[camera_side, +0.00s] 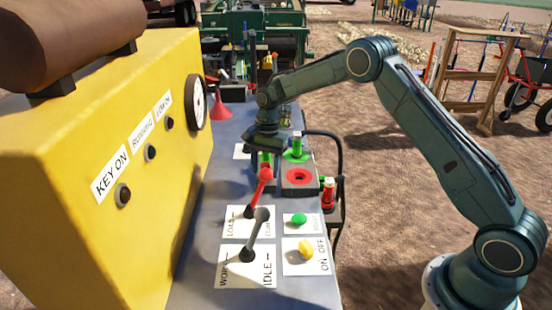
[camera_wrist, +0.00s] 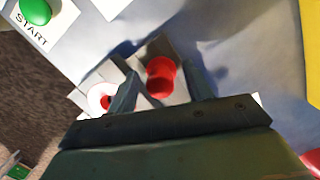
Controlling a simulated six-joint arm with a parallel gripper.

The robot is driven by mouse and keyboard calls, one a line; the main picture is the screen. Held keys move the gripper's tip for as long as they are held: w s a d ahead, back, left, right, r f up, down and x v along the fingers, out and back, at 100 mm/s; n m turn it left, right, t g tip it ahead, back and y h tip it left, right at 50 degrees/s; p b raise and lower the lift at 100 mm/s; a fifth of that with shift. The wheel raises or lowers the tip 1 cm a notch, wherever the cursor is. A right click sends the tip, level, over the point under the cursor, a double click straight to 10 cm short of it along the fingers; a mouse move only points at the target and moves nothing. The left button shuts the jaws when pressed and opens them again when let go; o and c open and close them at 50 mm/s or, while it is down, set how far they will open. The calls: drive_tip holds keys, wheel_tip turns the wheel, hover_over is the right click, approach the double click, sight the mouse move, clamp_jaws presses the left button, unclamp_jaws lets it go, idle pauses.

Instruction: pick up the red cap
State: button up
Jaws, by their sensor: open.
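In the wrist view, a red cylindrical piece (camera_wrist: 160,78), which looks like the red cap, stands between my gripper's two fingers (camera_wrist: 165,88). A gap shows on each side of it, and the jaws are open. In the side view my gripper (camera_side: 265,148) points down over the panel, above and behind a red lever (camera_side: 261,184). A red ring piece (camera_side: 299,177) lies on a dark block to the right, and a red-topped cylinder (camera_side: 328,191) stands at the panel's right edge. I cannot tell which of these matches the piece between my fingers.
A yellow machine box (camera_side: 110,150) walls off the left side. A grey lever (camera_side: 257,235), a green button (camera_side: 299,219) and a yellow knob (camera_side: 306,249) stand on the near panel. A red funnel (camera_side: 219,105) stands behind.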

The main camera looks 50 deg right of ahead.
sight(265, 164)
drive_tip(key=c, duration=1.1)
drive_tip(key=shift+o, duration=0.2)
drive_tip(key=shift+r, duration=5.05)
